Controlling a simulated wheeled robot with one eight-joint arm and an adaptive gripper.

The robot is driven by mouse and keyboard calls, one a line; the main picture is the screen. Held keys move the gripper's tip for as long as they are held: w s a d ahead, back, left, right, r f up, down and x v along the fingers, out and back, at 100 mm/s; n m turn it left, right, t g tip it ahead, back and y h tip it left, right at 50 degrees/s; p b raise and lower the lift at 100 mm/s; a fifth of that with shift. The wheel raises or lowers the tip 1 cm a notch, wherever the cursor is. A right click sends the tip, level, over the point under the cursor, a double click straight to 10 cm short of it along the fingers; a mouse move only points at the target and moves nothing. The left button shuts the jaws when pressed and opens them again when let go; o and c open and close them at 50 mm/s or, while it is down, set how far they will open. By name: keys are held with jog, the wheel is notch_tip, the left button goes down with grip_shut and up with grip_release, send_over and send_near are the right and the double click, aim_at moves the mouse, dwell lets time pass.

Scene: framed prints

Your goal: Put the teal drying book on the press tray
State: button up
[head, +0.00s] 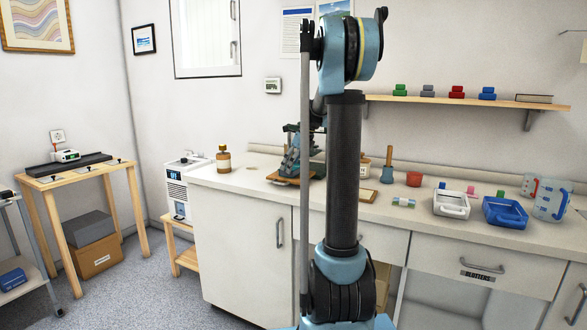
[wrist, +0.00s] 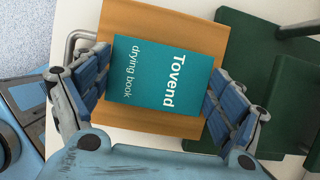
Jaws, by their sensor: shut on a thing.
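The teal drying book (wrist: 165,82), with "Tovend" in white on its cover, lies flat between the fingers of my gripper (wrist: 160,92) in the wrist view. My gripper is shut on its two opposite edges. Directly under the book is a light-brown wooden board (wrist: 185,22), which looks like the press tray; I cannot tell whether the book touches it. In the head view my gripper (head: 291,165) points down over this board (head: 281,179) on the counter, partly behind my arm. The book cannot be made out there.
Dark green metal parts (wrist: 262,65) stand close to the right of the board. A brown bottle (head: 223,160) is left of it on the white counter (head: 222,178). Right of my arm stand a plunger-like tool (head: 387,168), a white tray (head: 451,204) and a blue tray (head: 505,212).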

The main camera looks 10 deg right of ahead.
jog(key=shift+f, duration=0.1)
jog(key=o, duration=1.1)
jog(key=shift+s, duration=0.1)
jog(key=v, duration=1.2)
jog(key=s+a+f+n+h, duration=0.1)
jog(key=s+a+f+n, duration=0.2)
jog(key=s, duration=0.5)
jog(key=s+f+n, duration=0.4)
jog(key=s+n, duration=0.2)
jog(key=s, duration=0.2)
jog(key=s+a+f+n+h, duration=0.1)
jog(key=s+a+f+n, duration=0.2)
jog(key=s, duration=0.5)
jog(key=s+f+n, duration=0.4)
jog(key=s+f, duration=0.1)
jog(key=s+d+f+n+h, duration=0.1)
jog(key=s+f+n, duration=0.4)
jog(key=s+f, duration=0.1)
jog(key=s+d+f+n, duration=0.1)
jog(key=s+f+n, duration=0.3)
jog(key=s+f, duration=0.2)
jog(key=shift+s+d+n+g+h, duration=0.15)
jog(key=shift+d+n+g+h, duration=0.15)
jog(key=shift+h, duration=0.1)
